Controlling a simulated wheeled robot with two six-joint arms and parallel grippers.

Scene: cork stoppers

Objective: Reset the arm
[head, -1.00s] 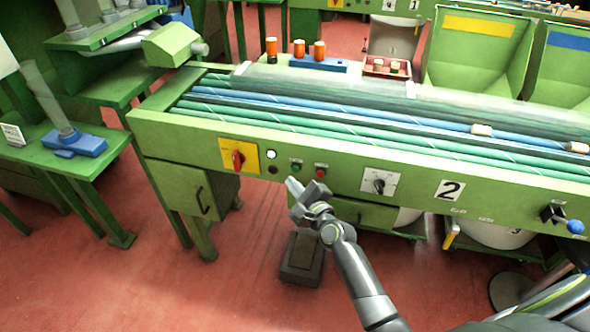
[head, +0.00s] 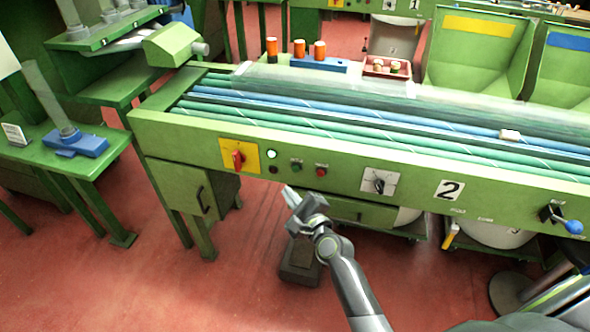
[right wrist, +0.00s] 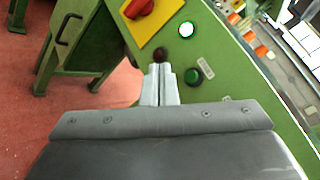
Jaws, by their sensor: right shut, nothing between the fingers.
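My right gripper (head: 289,193) is in front of the green machine's front panel (head: 340,168), below the row of lamps and buttons. Its fingers are together with nothing between them; the right wrist view shows the two closed fingers (right wrist: 160,82) pointing toward the panel. Whether the tips touch the panel I cannot tell, but no object is held. My left gripper is not in either view. A pale cork stopper (head: 510,135) lies on the blue rollers at the right.
The panel carries a red rotary switch on a yellow plate (head: 240,156), a black selector (head: 380,183) and a blue-knobbed lever (head: 572,227). Green bins (head: 478,60) stand behind the rollers. A side table (head: 20,150) is at the left. The red floor at front left is clear.

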